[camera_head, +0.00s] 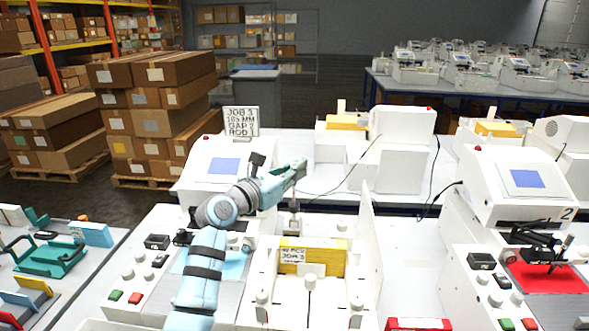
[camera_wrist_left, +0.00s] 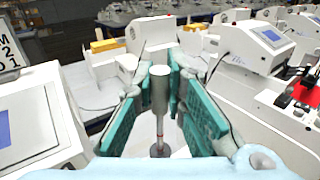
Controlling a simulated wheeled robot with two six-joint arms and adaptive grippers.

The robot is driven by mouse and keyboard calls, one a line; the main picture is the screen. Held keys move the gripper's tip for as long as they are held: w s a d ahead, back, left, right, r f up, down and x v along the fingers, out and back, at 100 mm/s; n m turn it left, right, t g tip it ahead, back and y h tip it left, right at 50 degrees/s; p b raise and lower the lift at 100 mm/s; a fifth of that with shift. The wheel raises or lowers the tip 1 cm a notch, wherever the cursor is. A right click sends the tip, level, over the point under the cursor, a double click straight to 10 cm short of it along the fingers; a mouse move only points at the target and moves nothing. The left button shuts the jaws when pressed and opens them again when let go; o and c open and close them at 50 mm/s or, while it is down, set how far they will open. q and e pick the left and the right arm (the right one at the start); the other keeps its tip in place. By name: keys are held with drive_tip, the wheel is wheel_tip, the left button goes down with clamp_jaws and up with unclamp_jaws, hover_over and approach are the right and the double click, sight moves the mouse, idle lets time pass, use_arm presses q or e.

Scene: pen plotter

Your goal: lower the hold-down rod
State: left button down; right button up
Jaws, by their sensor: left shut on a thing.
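The hold-down rod (camera_wrist_left: 159,96) has a thick grey cylindrical top and a thin shaft running down to a round base, and it looks upright in the left wrist view. My left gripper (camera_wrist_left: 160,88), with teal fingers, is shut on its thick top, one finger on each side. In the head view my left gripper (camera_head: 299,169) reaches in over the plotter, and the rod's lower part (camera_head: 293,222) shows below it. The fingers hide much of the rod's top there. My right gripper is in neither view.
A yellow stack with a label (camera_head: 313,256) sits in the white tray in front of the rod. Another plotter with a red sheet (camera_head: 545,279) stands right. Cables run behind.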

use_arm(q)
drive_tip(key=s+f+m+t+h+b, duration=0.2)
drive_tip(key=s+b, duration=0.5)
drive_tip(key=b, duration=0.6)
drive_tip(key=shift+s+f+m+t+h, duration=0.25)
drive_tip(key=shift+m+t+h, duration=0.25)
drive_tip(key=shift+m+h, duration=0.4)
